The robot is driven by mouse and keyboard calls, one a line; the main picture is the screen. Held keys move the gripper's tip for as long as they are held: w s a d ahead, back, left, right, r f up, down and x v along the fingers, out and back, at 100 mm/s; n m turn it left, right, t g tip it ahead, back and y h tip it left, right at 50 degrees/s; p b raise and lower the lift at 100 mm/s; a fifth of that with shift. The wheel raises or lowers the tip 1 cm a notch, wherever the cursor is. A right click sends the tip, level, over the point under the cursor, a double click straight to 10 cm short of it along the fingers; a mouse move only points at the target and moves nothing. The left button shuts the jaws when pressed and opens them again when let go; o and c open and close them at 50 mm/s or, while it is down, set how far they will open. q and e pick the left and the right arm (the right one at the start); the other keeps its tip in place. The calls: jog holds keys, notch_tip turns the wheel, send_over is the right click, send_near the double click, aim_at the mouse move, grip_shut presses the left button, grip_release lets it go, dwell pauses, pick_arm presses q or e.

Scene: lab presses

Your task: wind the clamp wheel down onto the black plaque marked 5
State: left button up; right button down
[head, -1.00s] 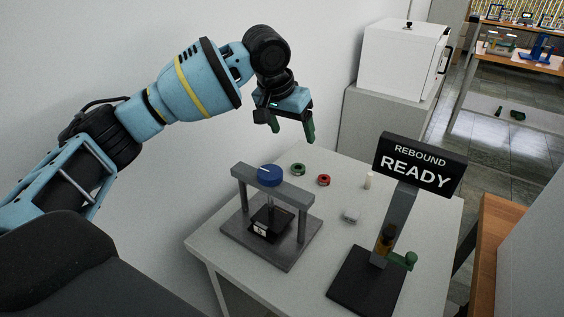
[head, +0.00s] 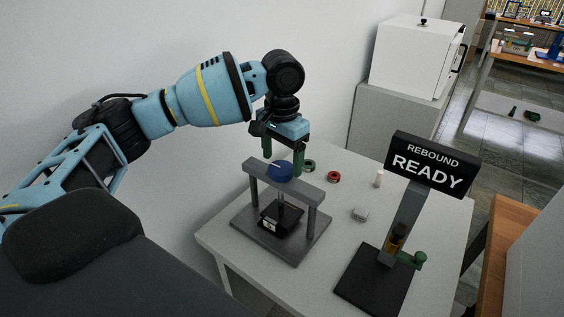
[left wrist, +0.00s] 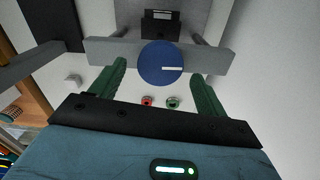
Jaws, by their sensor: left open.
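The blue clamp wheel (head: 279,171) with a white line sits on top of the grey clamp frame (head: 311,219). It also shows between my fingers in the left wrist view (left wrist: 158,58). Below it the black plaque (head: 283,218) lies on the clamp's base, with a small white label whose mark is too small to read. My left gripper (head: 286,154) is open just above the wheel, its green fingers pointing down on either side, apart from it. In the left wrist view the fingers (left wrist: 164,82) stand wide of the wheel. My right gripper is not in view.
A black sign reading REBOUND READY (head: 431,165) stands at the right on a device with a green knob (head: 418,259). A red ring (head: 333,176), a green ring (head: 309,165), a white cylinder (head: 379,179) and a light block (head: 360,214) lie behind and beside the clamp.

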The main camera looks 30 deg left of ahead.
pick_arm(q)
jog(key=shift+f, duration=0.95)
jog(key=c, duration=1)
jog(key=shift+o, duration=0.2)
jog(key=m, duration=0.4)
jog(key=shift+m, duration=0.4)
jog(key=m, duration=0.4)
jog(key=shift+d+r, duration=0.1)
jog(key=shift+m, duration=0.3)
